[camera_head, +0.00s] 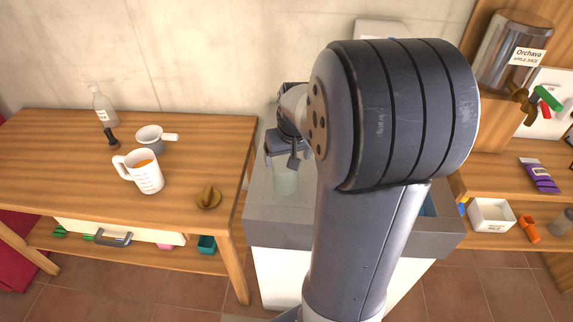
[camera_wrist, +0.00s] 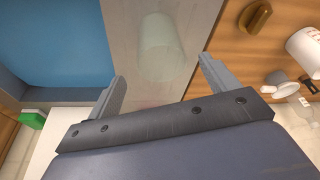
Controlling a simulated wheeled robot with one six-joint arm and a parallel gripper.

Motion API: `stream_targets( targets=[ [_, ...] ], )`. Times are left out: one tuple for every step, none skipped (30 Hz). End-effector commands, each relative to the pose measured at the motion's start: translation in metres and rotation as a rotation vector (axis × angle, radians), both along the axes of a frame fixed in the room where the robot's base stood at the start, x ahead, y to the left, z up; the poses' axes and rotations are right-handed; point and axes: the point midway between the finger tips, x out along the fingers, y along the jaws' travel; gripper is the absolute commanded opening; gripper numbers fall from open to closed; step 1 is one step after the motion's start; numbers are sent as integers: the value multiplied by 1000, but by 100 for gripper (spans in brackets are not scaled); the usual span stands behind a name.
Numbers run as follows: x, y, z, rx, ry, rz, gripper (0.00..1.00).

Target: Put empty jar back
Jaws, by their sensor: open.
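The empty jar (camera_head: 285,179), clear with a faint green tint, stands on the left part of the grey boiler top (camera_head: 262,211). My gripper (camera_head: 287,158) is just above and behind it in the head view. In the wrist view, the jar (camera_wrist: 156,45) lies ahead of my gripper (camera_wrist: 162,78), between the lines of the two fingers. The fingers are spread apart and hold nothing. I cannot tell how far the fingertips are from the jar. My arm hides much of the boiler top in the head view.
On the wooden table (camera_head: 60,150) at left are a measuring jug (camera_head: 146,174) with orange contents, a white pot (camera_head: 151,138), bottles and a brown knob (camera_head: 208,197). A blue basin (camera_wrist: 60,45) lies beside the jar. Shelves at right hold a juice dispenser (camera_head: 512,50) and a white box (camera_head: 491,215).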

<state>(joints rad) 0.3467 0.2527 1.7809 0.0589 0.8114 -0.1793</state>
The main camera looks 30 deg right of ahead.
Motion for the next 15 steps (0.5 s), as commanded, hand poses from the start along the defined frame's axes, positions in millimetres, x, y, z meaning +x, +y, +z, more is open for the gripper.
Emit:
stream_targets(
  targets=[
    [-2, 0, 8, -2, -4, 0, 82],
    [-3, 0, 12, -2, -4, 0, 82],
    [-4, 1, 16, -2, -3, 0, 82],
    [-5, 1, 19, 0, -2, 0, 82],
    [-5, 1, 21, 0, -2, 0, 82],
    [-6, 1, 23, -1, -3, 0, 82],
    [-7, 1, 24, 0, -2, 0, 82],
    [-7, 1, 25, 0, -1, 0, 82],
    [-8, 1, 26, 0, 0, 0, 82],
    [-8, 1, 26, 0, 0, 0, 82],
    [-8, 2, 26, 0, 0, 0, 82],
    [-8, 2, 26, 0, 0, 0, 82],
    [-8, 2, 26, 0, 0, 0, 82],
    [-8, 2, 26, 0, 0, 0, 82],
    [-8, 2, 26, 0, 0, 0, 82]
  ],
)
